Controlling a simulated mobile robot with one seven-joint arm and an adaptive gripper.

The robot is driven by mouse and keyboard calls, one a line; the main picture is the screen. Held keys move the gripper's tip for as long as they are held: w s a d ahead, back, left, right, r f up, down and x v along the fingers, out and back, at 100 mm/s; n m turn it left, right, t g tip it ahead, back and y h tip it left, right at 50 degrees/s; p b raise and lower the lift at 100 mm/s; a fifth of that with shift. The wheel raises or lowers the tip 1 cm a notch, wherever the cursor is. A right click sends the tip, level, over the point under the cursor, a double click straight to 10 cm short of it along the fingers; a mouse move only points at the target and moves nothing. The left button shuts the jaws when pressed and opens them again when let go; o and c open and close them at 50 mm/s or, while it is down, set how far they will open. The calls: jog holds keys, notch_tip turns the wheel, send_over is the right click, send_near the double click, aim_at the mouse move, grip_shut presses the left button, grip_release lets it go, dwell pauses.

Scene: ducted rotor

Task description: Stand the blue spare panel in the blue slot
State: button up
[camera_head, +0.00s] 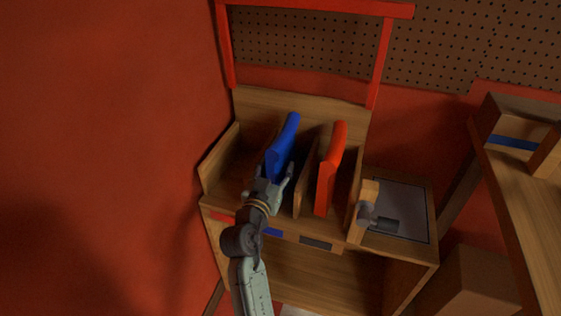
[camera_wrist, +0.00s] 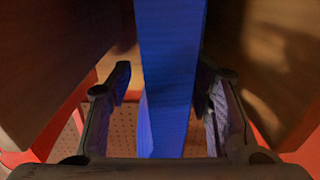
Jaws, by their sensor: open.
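The blue spare panel (camera_head: 282,147) stands upright, leaning slightly, in the middle bay of the wooden rack, above the blue label (camera_head: 272,232) that marks the blue slot. My gripper (camera_head: 270,182) is at the panel's near end. In the wrist view the blue panel (camera_wrist: 168,75) runs between the two fingers of my open gripper (camera_wrist: 165,95), with a gap on each side. My gripper and wrist hide the panel's lower near end in the head view, so I cannot see how it meets the rack's floor.
A red panel (camera_head: 330,170) stands in the right bay, above a dark label (camera_head: 316,243). A wooden divider (camera_head: 306,178) separates it from the blue panel. The left bay, with a red label (camera_head: 222,216), looks empty.

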jog(key=b+v, duration=0.1)
jog(key=v, duration=0.7)
jog(key=shift+s, duration=0.1)
